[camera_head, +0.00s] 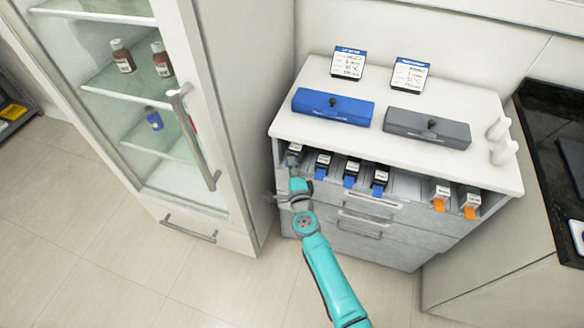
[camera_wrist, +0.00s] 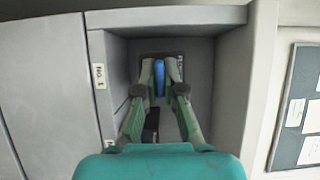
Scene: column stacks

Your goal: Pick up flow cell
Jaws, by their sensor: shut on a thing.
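Several flow cells sit in the open slots of the cabinet's top row. They are dark and white columns with coloured tabs. The leftmost flow cell (camera_head: 294,150) is partly hidden by my gripper (camera_head: 293,165), which reaches into its slot from the front. In the wrist view, my gripper (camera_wrist: 166,65) is shut on a blue tab (camera_wrist: 159,75) deep in a grey slot. The rest of this flow cell is mostly hidden.
Two orange-tabbed columns (camera_head: 440,195) stand farther right. A blue case (camera_head: 333,106) and a grey case (camera_head: 427,128) lie on the cabinet top (camera_head: 290,126). A glass-door fridge (camera_head: 205,60) stands close on the left. The floor in front is clear.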

